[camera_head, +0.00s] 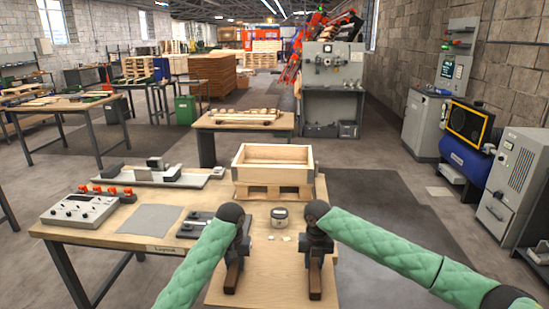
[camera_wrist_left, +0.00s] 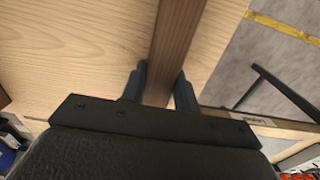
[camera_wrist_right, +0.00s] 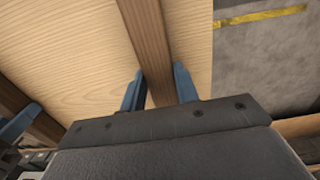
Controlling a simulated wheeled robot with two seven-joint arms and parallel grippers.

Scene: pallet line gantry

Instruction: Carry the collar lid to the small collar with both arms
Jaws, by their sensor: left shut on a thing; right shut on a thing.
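The collar lid (camera_head: 274,284) is a pale wooden panel with two darker battens, low in the head view in front of me. My left gripper (camera_head: 237,250) is shut on the left batten (camera_head: 233,275). My right gripper (camera_head: 317,252) is shut on the right batten (camera_head: 315,280). The left wrist view shows its fingers (camera_wrist_left: 160,88) on either side of a batten (camera_wrist_left: 177,40). The right wrist view shows the same for the right fingers (camera_wrist_right: 158,88) and batten (camera_wrist_right: 146,35). The small collar (camera_head: 272,175) is an open wooden frame on a small pallet (camera_head: 272,190), beyond the lid.
The workbench (camera_head: 75,231) carries a control box (camera_head: 90,207), a grey mat (camera_head: 150,219), a dark device (camera_head: 195,225) and a long grey fixture (camera_head: 150,178) to the left. A small round container (camera_head: 280,217) stands between the lid and the collar. Another table (camera_head: 245,123) is behind.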

